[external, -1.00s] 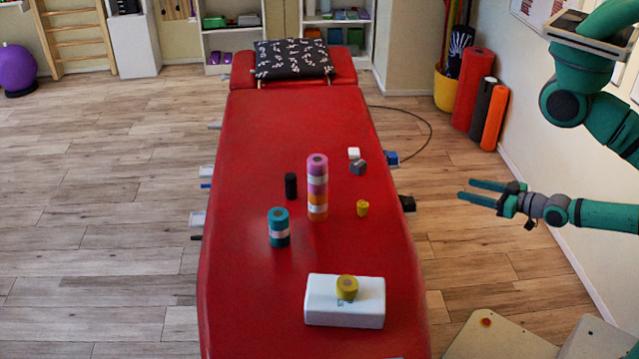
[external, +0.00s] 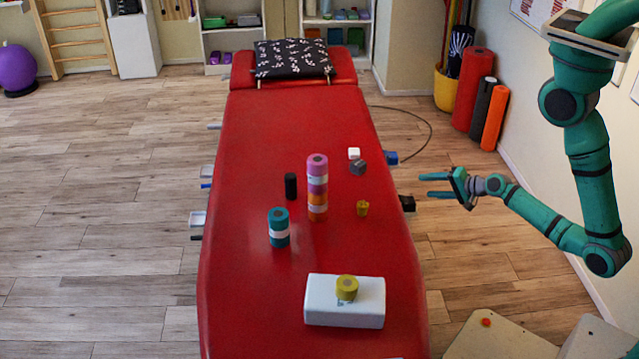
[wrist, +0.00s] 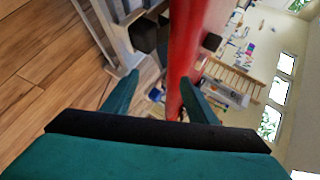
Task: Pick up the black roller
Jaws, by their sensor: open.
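The black roller (external: 291,186) stands upright on the red treatment table (external: 270,130), left of a tall stack of tape rolls. My gripper (external: 428,186) is open and empty, just off the table's right edge, with its fingers pointing left toward the table. The stack lies between my gripper and the black roller. In the wrist view, my open gripper (wrist: 158,88) has the table's red side (wrist: 184,45) between and beyond its fingers. I cannot make out the black roller in that view.
The pink-and-orange stack (external: 317,185) and a teal roll stack (external: 279,228) flank the roller. A yellow piece (external: 362,208), a grey block (external: 358,168) and a white cube (external: 354,153) lie to the right. A white box (external: 344,311) bears a yellow roll (external: 347,287).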

